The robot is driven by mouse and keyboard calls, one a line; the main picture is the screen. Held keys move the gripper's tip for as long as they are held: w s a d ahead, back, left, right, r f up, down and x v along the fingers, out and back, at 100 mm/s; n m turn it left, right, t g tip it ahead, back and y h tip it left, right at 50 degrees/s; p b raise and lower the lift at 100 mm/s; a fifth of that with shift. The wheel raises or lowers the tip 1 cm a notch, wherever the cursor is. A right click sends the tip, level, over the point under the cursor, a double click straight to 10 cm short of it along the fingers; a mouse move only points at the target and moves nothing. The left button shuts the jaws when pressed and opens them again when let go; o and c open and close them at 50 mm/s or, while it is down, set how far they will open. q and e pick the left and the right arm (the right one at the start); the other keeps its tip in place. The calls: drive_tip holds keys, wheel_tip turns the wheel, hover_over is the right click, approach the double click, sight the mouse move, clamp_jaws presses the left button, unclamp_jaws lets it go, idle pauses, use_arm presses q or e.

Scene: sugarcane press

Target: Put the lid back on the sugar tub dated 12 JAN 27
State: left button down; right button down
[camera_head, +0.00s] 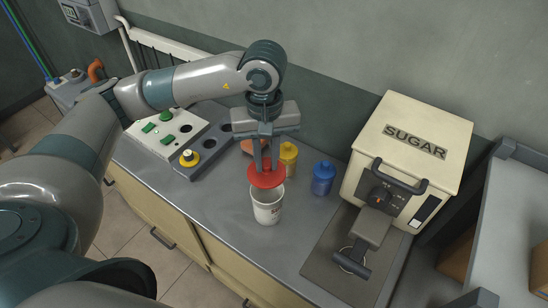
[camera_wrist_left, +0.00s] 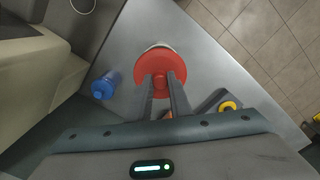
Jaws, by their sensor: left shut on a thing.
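A red lid (camera_head: 267,174) is held by its knob in my left gripper (camera_head: 266,164), which is shut on it. The lid is over the mouth of a white tub (camera_head: 267,209) on the grey counter, with part of the tub's open rim showing below it. In the left wrist view the red lid (camera_wrist_left: 158,72) covers most of the tub (camera_wrist_left: 160,45), and the gripper fingers (camera_wrist_left: 161,84) close on its middle. I cannot tell whether lid and rim touch. My right gripper is not in view.
A blue container (camera_head: 323,178) and a yellow container (camera_head: 288,158) stand behind the tub. The sugar machine (camera_head: 411,150) is at the right, a button panel (camera_head: 166,131) at the left. The counter's front (camera_head: 215,196) is clear.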

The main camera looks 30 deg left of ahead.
sight(267, 177)
use_arm(q)
drive_tip(key=shift+f, duration=0.25)
idle(0.3)
drive_tip(key=shift+f, duration=0.45)
drive_tip(key=shift+f+b, duration=0.3)
drive_tip(key=shift+f, duration=1.05)
wheel_tip(267, 177, down, 2)
drive_tip(key=b, duration=0.3)
drive_tip(key=shift+f, duration=0.15)
drive_tip(key=shift+b, duration=0.9)
